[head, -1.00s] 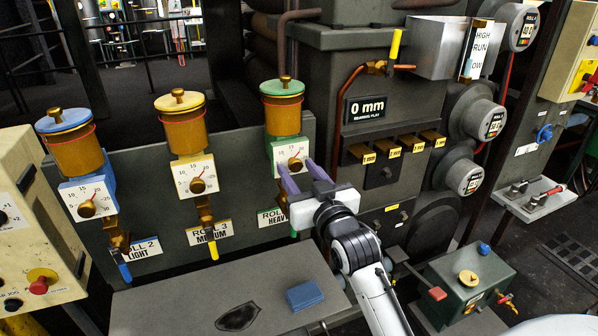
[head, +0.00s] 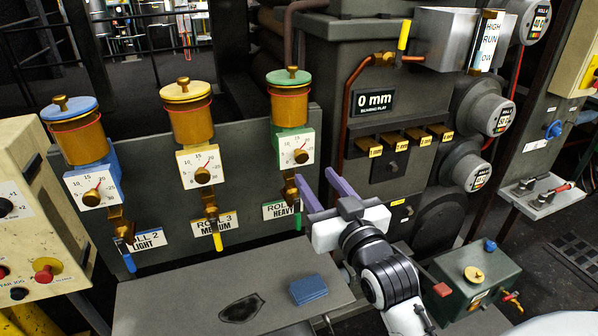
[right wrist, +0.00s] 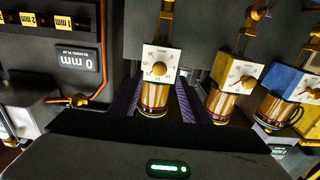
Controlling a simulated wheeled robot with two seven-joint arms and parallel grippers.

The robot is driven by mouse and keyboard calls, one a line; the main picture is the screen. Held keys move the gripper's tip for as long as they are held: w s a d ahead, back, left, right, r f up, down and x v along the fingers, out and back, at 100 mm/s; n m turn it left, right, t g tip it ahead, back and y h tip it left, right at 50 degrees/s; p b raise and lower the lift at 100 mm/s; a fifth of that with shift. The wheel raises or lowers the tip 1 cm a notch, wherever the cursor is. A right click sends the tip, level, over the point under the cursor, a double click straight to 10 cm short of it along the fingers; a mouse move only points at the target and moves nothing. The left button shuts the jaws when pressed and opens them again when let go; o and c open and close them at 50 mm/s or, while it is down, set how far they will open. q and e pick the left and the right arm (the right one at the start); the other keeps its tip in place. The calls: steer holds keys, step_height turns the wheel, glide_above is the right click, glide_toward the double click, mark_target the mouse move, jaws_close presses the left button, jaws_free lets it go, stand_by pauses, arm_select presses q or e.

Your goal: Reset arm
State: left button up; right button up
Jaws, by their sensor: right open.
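My right gripper (head: 325,188) is open and empty, its two purple fingers apart. In the head view it is in front of the machine panel, just right of the "ROLL HEAVY" label (head: 281,210) and below the green-topped oiler (head: 289,100) with its dial (head: 294,148). I cannot tell its exact gap from the panel. In the right wrist view, the fingers point toward that oiler's dial (right wrist: 160,68). My left gripper does not show.
A grey bench (head: 180,290) in front holds a blue block (head: 308,289) and a dark patch (head: 241,308). Yellow-topped (head: 187,110) and blue-topped (head: 77,130) oilers stand left. A button box (head: 470,278) is at lower right, and a control console (head: 35,190) at left.

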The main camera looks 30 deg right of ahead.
steer(key=s+a+f+n+g+y, duration=0.15)
steer(key=a+f, duration=0.25)
steer(key=f, duration=0.5)
steer(key=s+a+f+n+g+y, duration=0.1)
steer(key=s+a+f+g+y, duration=0.2)
steer(key=f, duration=0.6)
steer(key=s+a+f+n+g+y, duration=0.1)
steer(key=s+a+f+g, duration=0.1)
steer(key=s+a+f, duration=0.3)
steer(key=s+a+f+n+g+y, duration=0.1)
steer(key=s+a+f, duration=0.3)
steer(key=s+f, duration=0.6)
step_height(320, 180, down, 4)
steer(key=shift+s+a+r+g, duration=0.25)
steer(key=shift+s+a+g, duration=0.15)
steer(key=shift+g, duration=0.35)
